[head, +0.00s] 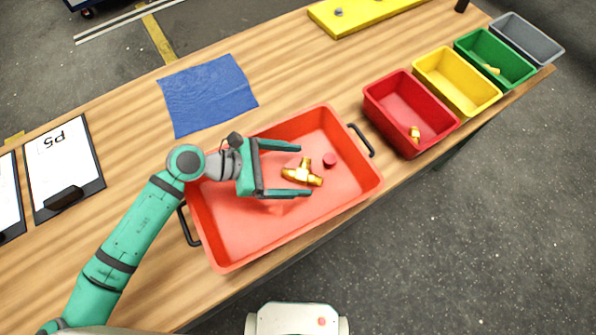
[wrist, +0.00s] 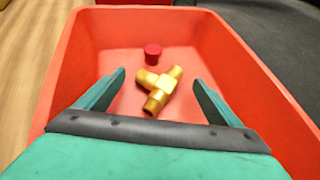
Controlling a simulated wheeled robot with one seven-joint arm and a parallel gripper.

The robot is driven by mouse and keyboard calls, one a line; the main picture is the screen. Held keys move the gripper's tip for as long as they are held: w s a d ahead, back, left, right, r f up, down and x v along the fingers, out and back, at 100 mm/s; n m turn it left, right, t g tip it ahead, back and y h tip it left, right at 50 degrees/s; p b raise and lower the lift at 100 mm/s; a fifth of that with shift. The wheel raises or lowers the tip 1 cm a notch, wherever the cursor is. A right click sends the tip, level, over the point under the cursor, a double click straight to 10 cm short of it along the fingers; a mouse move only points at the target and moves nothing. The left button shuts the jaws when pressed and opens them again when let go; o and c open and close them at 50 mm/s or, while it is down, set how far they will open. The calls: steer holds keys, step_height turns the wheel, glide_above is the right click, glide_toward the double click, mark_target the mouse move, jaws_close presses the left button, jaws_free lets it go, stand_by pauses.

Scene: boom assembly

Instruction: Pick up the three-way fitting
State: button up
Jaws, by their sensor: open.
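The three-way fitting (head: 303,174) is a brass-coloured tee lying in the large orange-red tray (head: 225,250). In the wrist view the fitting (wrist: 159,89) lies ahead of and between the two fingers, with one branch pointing toward my gripper. My gripper (head: 306,168) is open and empty, over the tray, its fingers pointing right in the head view. The fingers lie on either side of the fitting; I see no contact. In the wrist view the gripper (wrist: 160,80) shows both green fingers apart. The exact height above the tray floor is unclear.
A small red cap (head: 330,160) lies in the tray just beyond the fitting. The tray has raised walls and dark handles (head: 361,140). Red (head: 385,110), yellow (head: 458,98), green (head: 490,70) and grey (head: 530,48) bins stand at the right. A blue cloth (head: 207,95) lies behind.

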mark_target(304, 171)
steer(key=x, duration=0.4)
steer(key=shift+s+d+r, duration=0.1)
steer(key=shift+r, duration=0.05)
steer(key=c, duration=1.2)
steer(key=shift+r, duration=0.1)
